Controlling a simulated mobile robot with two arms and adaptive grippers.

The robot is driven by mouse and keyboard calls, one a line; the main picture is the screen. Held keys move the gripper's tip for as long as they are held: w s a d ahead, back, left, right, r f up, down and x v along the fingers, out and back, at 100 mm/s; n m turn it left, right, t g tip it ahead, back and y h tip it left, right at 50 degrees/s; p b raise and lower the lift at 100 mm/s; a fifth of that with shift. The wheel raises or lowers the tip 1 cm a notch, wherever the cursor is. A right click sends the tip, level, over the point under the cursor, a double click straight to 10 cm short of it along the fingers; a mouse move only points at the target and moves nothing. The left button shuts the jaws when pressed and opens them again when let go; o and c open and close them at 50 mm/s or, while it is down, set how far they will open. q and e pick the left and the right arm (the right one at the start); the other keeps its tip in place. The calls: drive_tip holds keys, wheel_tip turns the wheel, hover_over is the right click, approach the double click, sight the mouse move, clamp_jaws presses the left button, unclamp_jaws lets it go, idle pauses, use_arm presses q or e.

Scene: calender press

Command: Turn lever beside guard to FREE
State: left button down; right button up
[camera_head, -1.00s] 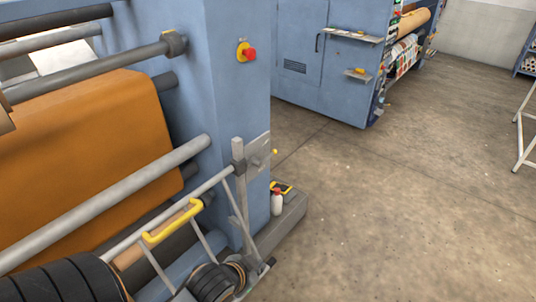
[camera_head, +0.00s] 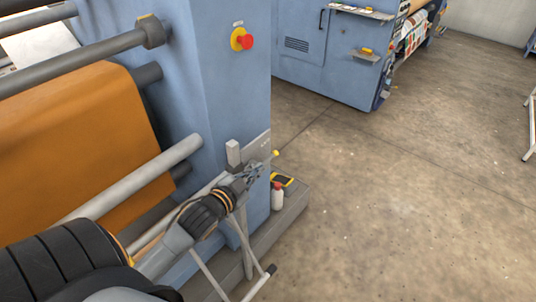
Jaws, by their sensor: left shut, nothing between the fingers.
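The lever beside the guard shows as a small yellow knob (camera_head: 275,153) at the right edge of a grey plate (camera_head: 262,143) on the blue machine column. The rest of the lever and its markings cannot be made out. The guard is a grey tube frame (camera_head: 236,232) with a post at the column's front. My left arm reaches in from the lower left, across the guard. My left gripper (camera_head: 256,172) is shut and empty, just below and left of the yellow knob; I cannot tell whether it touches anything. My right gripper is not in view.
A red button on yellow (camera_head: 242,39) sits higher on the column. Rollers and orange sheet (camera_head: 80,145) lie left. Open floor lies right.

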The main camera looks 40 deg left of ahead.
use_arm(q)
drive_tip(key=p, duration=0.1)
hover_over(268, 159)
drive_tip(key=s+d, duration=0.2)
drive_tip(key=d, duration=0.1)
wheel_tip(268, 159, down, 2)
drive_tip(key=shift+w+a+f, duration=0.15)
drive_tip(key=shift+a+f, duration=0.1)
drive_tip(key=shift+f, duration=0.3)
drive_tip(key=shift+w+a+f, duration=0.15)
drive_tip(key=shift+a+f, duration=0.1)
drive_tip(key=shift+f, duration=0.3)
drive_tip(key=shift+a+f, duration=0.45)
drive_tip(key=shift+f, duration=0.15)
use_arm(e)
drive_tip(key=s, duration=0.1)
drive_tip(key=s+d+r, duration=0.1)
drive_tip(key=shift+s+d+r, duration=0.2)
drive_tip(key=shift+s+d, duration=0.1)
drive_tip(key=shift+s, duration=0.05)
use_arm(q)
drive_tip(key=shift+p, duration=0.35)
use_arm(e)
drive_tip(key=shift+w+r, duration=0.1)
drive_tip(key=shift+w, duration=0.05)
